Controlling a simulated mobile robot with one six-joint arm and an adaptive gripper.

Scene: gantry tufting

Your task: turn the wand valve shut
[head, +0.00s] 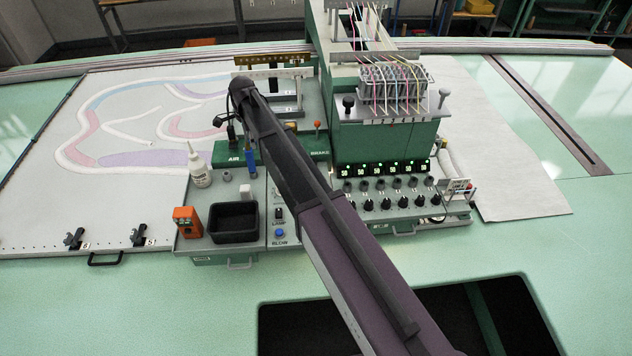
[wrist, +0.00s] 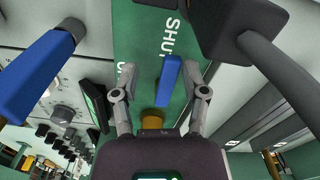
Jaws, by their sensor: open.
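In the wrist view a blue lever (wrist: 168,82) stands over a brass-coloured fitting (wrist: 152,122) on a green panel. It points up the picture, leaning slightly right. White lettering "SHUT" (wrist: 169,38) lies beyond its tip; a second label to the left is mostly hidden behind a finger. My gripper (wrist: 159,72) is open, one finger on each side of the lever. The right finger is closer; I cannot tell whether it touches. In the head view my arm hides the fingers and this lever.
A larger blue handle (wrist: 38,72) is close at left in the wrist view, and a dark block with a rod (wrist: 235,25) at upper right. In the head view, a white bottle (head: 199,168), black tray (head: 233,222) and orange device (head: 187,221) stand left of my arm; the control console (head: 390,170) is right.

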